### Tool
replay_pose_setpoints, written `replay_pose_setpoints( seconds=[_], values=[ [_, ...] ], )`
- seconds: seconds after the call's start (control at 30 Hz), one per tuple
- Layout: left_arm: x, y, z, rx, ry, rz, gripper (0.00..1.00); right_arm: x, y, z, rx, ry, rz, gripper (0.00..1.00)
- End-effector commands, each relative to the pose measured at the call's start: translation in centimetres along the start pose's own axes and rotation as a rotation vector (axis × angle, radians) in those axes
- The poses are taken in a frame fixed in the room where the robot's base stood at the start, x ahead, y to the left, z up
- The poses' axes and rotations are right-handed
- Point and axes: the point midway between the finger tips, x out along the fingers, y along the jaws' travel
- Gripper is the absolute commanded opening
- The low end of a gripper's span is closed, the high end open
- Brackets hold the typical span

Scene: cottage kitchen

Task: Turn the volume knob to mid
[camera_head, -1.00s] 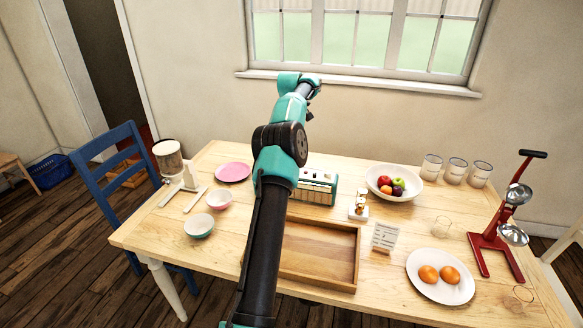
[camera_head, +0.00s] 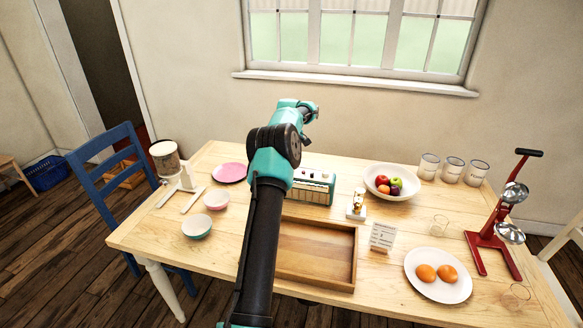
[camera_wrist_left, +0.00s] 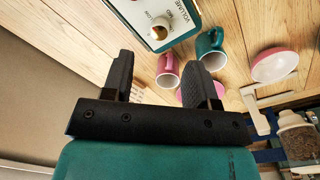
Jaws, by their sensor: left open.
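The radio-like box (camera_head: 316,188), teal and cream, stands on the table behind the wooden tray, partly hidden by my left arm. In the left wrist view its panel (camera_wrist_left: 178,22) shows the word VOLUME and smaller markings around a round pale-and-brass knob (camera_wrist_left: 158,29). The knob's exact setting is hard to read. My left gripper (camera_wrist_left: 162,78) is open and empty, its two dark fingers apart from the knob. In the head view, the gripper (camera_head: 310,114) is above the far part of the table, its fingertips unclear. My right gripper is not in view.
A pink mug (camera_wrist_left: 168,72) and a teal mug (camera_wrist_left: 210,50) stand near the box, hidden behind my arm in the head view. The wooden tray (camera_head: 352,262) lies in front. A fruit bowl (camera_head: 378,190) and a small brass-topped item (camera_head: 357,207) are at right.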

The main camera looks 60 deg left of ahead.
Motion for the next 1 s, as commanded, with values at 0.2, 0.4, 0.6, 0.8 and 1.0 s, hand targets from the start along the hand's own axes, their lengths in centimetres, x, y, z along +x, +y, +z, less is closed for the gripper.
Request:
replay_pose_setpoints(
  seconds=[0.2, 0.4, 0.6, 0.8, 1.0],
  values=[
    [3.8, -0.1, 0.0, -0.001, -0.001, -0.001, 0.53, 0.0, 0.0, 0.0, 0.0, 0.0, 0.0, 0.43],
    [6.4, 0.0, 0.0, 0.0, 0.0, 0.0, 0.53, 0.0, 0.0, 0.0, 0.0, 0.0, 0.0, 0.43],
    [7.4, 0.0, 0.0, 0.0, 0.001, 0.001, 0.53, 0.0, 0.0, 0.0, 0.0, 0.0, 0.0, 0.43],
    [7.4, 0.0, 0.0, 0.0, 0.001, 0.002, 0.53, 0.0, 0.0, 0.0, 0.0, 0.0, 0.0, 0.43],
    [7.4, 0.0, 0.0, 0.0, 0.001, 0.002, 0.38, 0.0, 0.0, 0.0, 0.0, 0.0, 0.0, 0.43]
  ],
)
